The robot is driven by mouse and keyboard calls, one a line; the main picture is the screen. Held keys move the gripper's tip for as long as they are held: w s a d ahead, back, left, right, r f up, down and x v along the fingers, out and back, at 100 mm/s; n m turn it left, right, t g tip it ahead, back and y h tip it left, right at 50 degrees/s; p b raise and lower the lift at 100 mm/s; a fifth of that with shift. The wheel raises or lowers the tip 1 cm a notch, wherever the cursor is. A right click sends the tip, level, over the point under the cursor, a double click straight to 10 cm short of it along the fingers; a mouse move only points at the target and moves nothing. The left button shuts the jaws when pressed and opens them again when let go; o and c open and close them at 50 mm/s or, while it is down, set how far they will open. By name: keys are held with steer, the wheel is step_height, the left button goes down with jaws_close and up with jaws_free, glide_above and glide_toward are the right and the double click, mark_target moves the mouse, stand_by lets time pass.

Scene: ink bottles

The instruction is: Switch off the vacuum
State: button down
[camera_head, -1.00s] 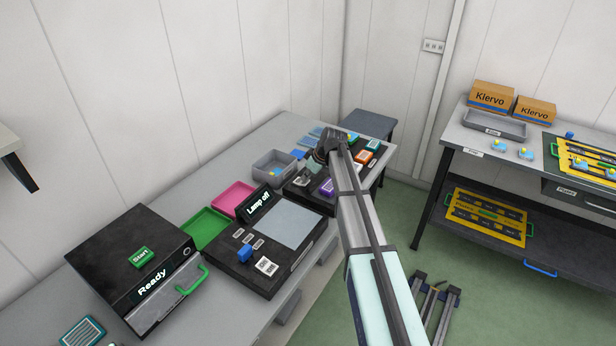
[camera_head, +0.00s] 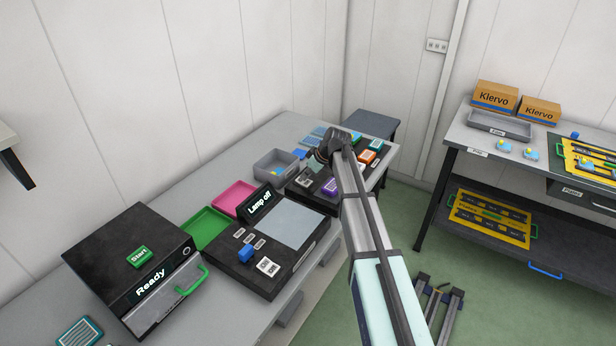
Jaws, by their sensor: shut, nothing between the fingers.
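My gripper (camera_head: 324,151) is at the end of my arm, over the far end of the long grey table. It is small and dark against a black panel (camera_head: 304,189) there. It looks shut and empty; its fingertips are hard to make out, and I cannot tell if they touch anything. The panel bears a purple item (camera_head: 330,187) and an orange item (camera_head: 367,157), partly behind my arm. I cannot read any vacuum label or switch there. A nearer black unit has a "Lamp off" display (camera_head: 260,204), a pale plate (camera_head: 292,228) and a blue knob (camera_head: 245,253).
A black box marked "Ready" (camera_head: 151,283) with a green handle stands at the near left. Green (camera_head: 207,228) and pink (camera_head: 234,195) trays and a grey bin (camera_head: 278,165) line the table's back. A second bench (camera_head: 475,145) stands right, across green floor.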

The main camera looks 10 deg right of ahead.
mark_target(307, 182)
steer(key=shift+r, duration=0.55)
step_height(307, 182, up, 3)
steer(key=shift+f+p, duration=0.1)
steer(key=shift+p, duration=0.6)
steer(key=s+d+f+b+v, duration=0.1)
steer(key=b+v, duration=0.2)
steer(key=v, duration=0.7)
steer(key=shift+s+d+f, duration=0.1)
steer(key=shift+d+f, duration=0.05)
steer(key=shift+f, duration=0.05)
